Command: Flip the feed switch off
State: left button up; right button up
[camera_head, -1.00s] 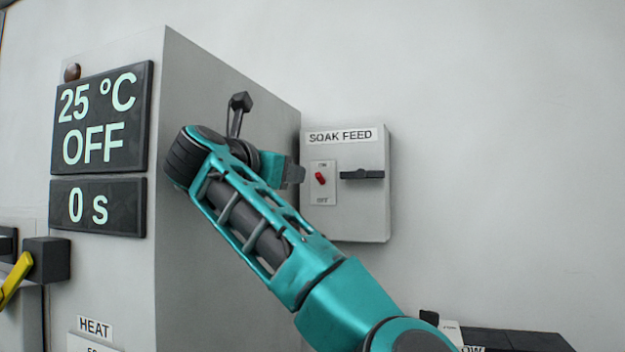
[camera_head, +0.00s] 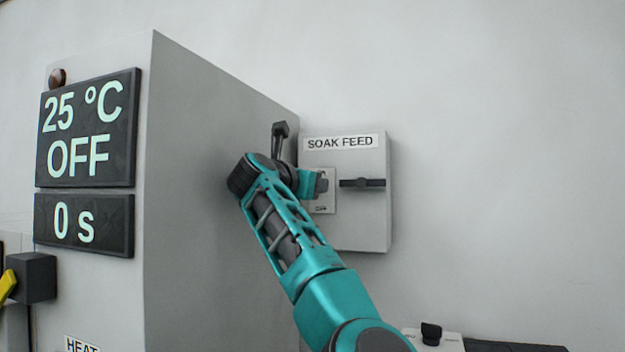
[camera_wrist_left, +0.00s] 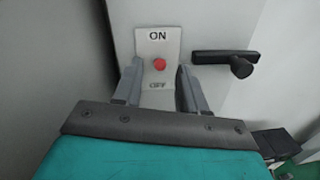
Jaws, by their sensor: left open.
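The grey SOAK FEED box (camera_head: 368,222) is on the wall, with a white switch plate on its left part. In the left wrist view the switch plate (camera_wrist_left: 154,42) reads ON at the top and OFF at the bottom. The red switch knob (camera_wrist_left: 159,64) shows between the two words, nearly end-on, so its tilt is hard to tell. My left gripper (camera_wrist_left: 160,76) is open, one finger on each side of the lower plate, with no clear contact on the knob. In the head view my left gripper (camera_head: 320,184) hides the knob and most of the plate.
A black rotary handle (camera_head: 362,183) sits right of the plate on the same box. A large grey cabinet (camera_head: 200,190) with displays reading 25 °C, OFF and 0 s stands at the left. Dark equipment (camera_head: 515,347) is at the lower right. The wall at the right is bare.

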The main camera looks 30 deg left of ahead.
pick_arm(q)
jog(key=shift+w+a, duration=0.15)
jog(key=shift+w, duration=0.55)
jog(key=shift+c, duration=0.2)
grip_shut()
